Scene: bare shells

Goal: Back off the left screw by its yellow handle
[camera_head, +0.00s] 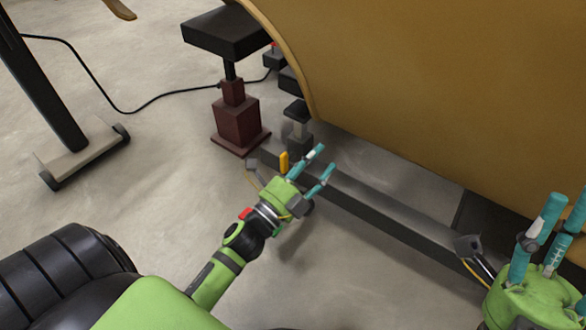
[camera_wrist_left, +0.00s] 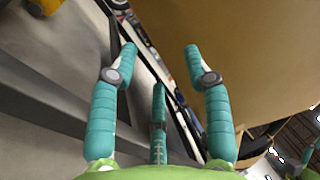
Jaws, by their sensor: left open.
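A small upright yellow handle (camera_head: 284,162) shows in the head view just behind my left gripper. A yellow piece (camera_wrist_left: 42,5), likely the same handle, is cut by the top left edge of the left wrist view. The screw itself I cannot make out. My left gripper (camera_head: 324,159) is open and empty, its teal fingers pointing up and right, beside the handle and apart from it. In the left wrist view its fingers (camera_wrist_left: 162,62) are spread with nothing between them. My right gripper (camera_head: 567,204) stands at the lower right with its fingers apart and empty.
A large tan curved shell (camera_head: 430,80) fills the upper right, above a long dark beam (camera_head: 375,212). A dark red jack stand (camera_head: 237,122) with a black top and a grey post (camera_head: 298,125) stand behind the handle. A black cable (camera_head: 140,108) crosses the floor.

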